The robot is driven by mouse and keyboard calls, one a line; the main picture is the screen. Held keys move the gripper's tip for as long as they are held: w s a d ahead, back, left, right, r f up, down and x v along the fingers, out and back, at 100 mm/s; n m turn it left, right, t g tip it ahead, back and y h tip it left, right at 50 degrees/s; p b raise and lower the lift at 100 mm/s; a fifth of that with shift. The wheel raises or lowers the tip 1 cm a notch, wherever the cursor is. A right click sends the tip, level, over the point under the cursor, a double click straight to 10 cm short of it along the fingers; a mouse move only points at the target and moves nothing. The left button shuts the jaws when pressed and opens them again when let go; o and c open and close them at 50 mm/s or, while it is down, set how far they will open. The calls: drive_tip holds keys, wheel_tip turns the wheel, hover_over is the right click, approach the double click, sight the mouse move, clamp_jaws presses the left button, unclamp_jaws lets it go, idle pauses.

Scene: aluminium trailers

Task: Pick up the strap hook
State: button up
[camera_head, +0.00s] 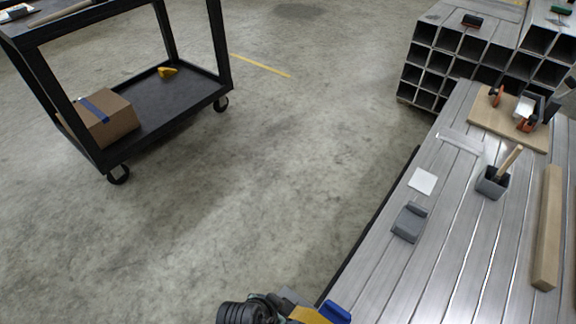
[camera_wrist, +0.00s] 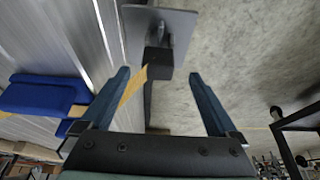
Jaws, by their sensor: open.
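My gripper (camera_wrist: 160,73) is open in the wrist view, with a dark finger on each side. A dark, hook-like metal piece (camera_wrist: 158,66) shows between and just beyond the fingertips; it looks like the strap hook. A yellow strap (camera_wrist: 133,86) runs toward it from the left and passes behind the left finger. I cannot tell whether a finger touches the piece. In the head view the yellow strap (camera_head: 308,315) shows at the bottom edge, beside the trailer deck; the hook is not clear there.
A blue item (camera_wrist: 42,95) lies on the ribbed aluminium deck (camera_wrist: 45,45), left of my gripper. A grey plate (camera_wrist: 134,32) is just beyond the dark piece. In the head view a grey block (camera_head: 409,223) is on the deck. Open floor (camera_head: 230,220) lies left; a black cart (camera_head: 190,88) stands farther back.

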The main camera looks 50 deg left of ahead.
sight(290, 307)
drive_tip(key=b+x, duration=0.2)
drive_tip(key=x, duration=0.2)
drive_tip(key=w+b+x, duration=0.1)
drive_tip(key=b+x, duration=0.1)
drive_tip(key=x, duration=0.2)
drive_tip(key=shift+r, duration=0.1)
clamp_jaws()
idle(0.4)
